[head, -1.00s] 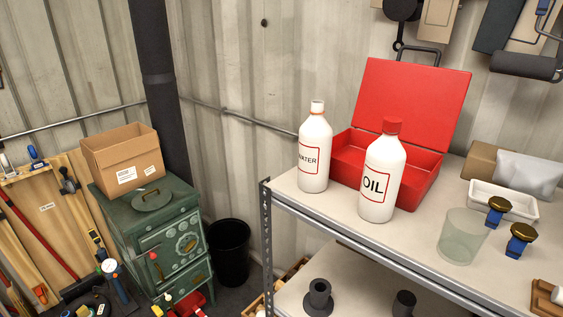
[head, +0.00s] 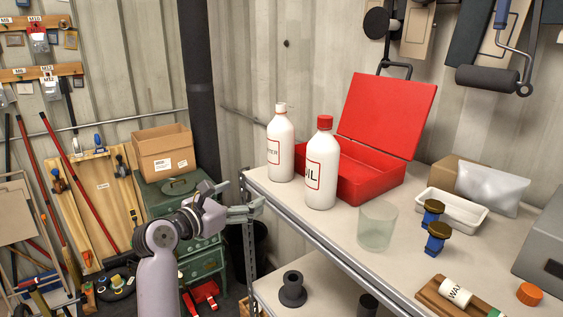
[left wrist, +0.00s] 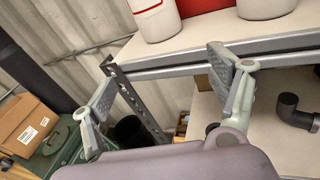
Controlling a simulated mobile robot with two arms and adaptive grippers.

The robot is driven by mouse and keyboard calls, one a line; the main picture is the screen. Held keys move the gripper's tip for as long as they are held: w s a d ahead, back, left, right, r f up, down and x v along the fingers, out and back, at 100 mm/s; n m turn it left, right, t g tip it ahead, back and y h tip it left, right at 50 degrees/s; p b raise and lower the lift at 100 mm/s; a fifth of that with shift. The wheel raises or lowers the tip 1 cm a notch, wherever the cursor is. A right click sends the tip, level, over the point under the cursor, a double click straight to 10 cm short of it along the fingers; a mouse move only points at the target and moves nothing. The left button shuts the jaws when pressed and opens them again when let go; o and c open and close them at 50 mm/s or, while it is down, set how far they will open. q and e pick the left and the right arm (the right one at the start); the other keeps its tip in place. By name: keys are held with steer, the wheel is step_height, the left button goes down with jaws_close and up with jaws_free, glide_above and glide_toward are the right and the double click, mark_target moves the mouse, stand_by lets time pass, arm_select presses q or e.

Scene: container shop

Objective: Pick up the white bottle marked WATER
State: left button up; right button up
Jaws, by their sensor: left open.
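The white WATER bottle (head: 280,150) stands upright near the left end of the top shelf. It has a white cap and a red-framed label partly turned away. In the left wrist view only the lower part of this bottle (left wrist: 157,20) shows, at the top edge. My left gripper (head: 250,211) is open and empty at the shelf's left front corner, lower than the bottle and apart from it. Its spread fingers (left wrist: 160,78) show in the left wrist view in front of the shelf edge. My right gripper is not in view.
A white OIL bottle (head: 321,175) with a red cap stands close to the right of the WATER bottle. An open red case (head: 375,180) is behind them. A clear cup (head: 377,228) stands nearer the front. The metal shelf edge (head: 320,247) lies beside my gripper.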

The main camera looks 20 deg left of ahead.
arm_select(q)
steer(key=n+t, duration=0.1)
glide_toward(273, 158)
steer(key=shift+h, duration=0.3)
steer(key=p+x, duration=0.2)
steer(key=x, duration=0.5)
steer(key=shift+a+p, duration=0.15)
steer(key=shift+p, duration=0.2)
steer(key=shift+w, duration=0.5)
steer(key=p+x, duration=0.1)
steer(key=x, duration=0.2)
steer(key=shift+w+d+p, duration=0.25)
steer(key=shift+w+p, duration=0.05)
steer(key=shift+w, duration=0.05)
steer(key=shift+w+d+f, duration=0.15)
steer(key=shift+w+d, duration=0.1)
steer(key=shift+w, duration=0.45)
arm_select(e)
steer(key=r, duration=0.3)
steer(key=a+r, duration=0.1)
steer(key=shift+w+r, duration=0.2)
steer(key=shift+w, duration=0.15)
arm_select(q)
steer(key=shift+s, duration=0.1)
steer(key=shift+c, duration=0.6)
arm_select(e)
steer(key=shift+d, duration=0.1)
